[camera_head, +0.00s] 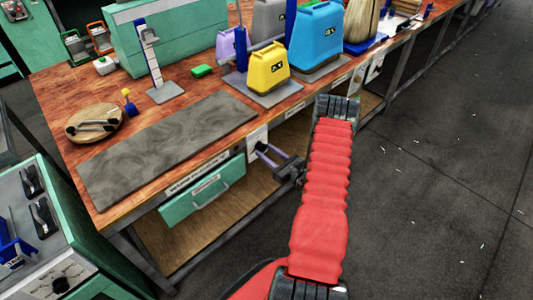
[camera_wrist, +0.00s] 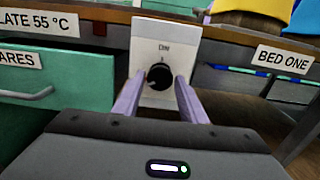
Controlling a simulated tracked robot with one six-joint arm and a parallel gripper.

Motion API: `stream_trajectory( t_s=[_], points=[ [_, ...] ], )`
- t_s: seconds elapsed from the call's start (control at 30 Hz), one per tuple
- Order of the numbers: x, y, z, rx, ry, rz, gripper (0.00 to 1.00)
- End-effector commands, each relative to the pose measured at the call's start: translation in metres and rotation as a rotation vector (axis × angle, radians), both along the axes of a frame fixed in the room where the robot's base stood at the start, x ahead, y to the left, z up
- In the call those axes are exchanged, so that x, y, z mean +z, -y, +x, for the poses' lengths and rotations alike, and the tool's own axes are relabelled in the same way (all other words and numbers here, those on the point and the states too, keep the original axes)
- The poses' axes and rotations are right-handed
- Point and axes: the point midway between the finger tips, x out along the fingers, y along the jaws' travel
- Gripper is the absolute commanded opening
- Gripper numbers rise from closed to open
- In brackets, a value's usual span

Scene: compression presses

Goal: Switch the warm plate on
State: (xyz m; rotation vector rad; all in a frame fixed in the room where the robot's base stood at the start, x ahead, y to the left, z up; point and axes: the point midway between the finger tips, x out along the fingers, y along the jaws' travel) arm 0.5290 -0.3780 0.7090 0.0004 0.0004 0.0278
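A white switch panel (camera_wrist: 163,40) with a round black knob (camera_wrist: 160,76) is on the bench's front edge; lettering above the knob seems to read "ON". A small reddish mark shows at the knob's lower left. The panel also shows in the head view (camera_head: 257,139). My gripper (camera_wrist: 160,84) has its lavender fingers spread on either side of the knob, with a narrow gap seen on both sides. In the head view my gripper (camera_head: 267,156) is in front of the panel. A dark grey slab (camera_head: 165,145), apparently the warm plate, lies on the bench above a label ending "LATE 55 °C" (camera_wrist: 38,21).
A green drawer (camera_head: 203,190) with a handle is left of the panel. A "BED ONE" label (camera_wrist: 284,58) is to its right.

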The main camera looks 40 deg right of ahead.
Motion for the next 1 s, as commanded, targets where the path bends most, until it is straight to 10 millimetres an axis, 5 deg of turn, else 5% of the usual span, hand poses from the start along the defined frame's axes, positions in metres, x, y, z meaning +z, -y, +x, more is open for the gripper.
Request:
stream_trajectory(
  t_s=[0.37,1.0],
  points=[
    [0.0002,-0.0001,0.0000,0.000,0.000,0.000,0.11],
    [0.0001,-0.0009,0.0003,0.002,-0.005,0.169,0.10]
  ],
)
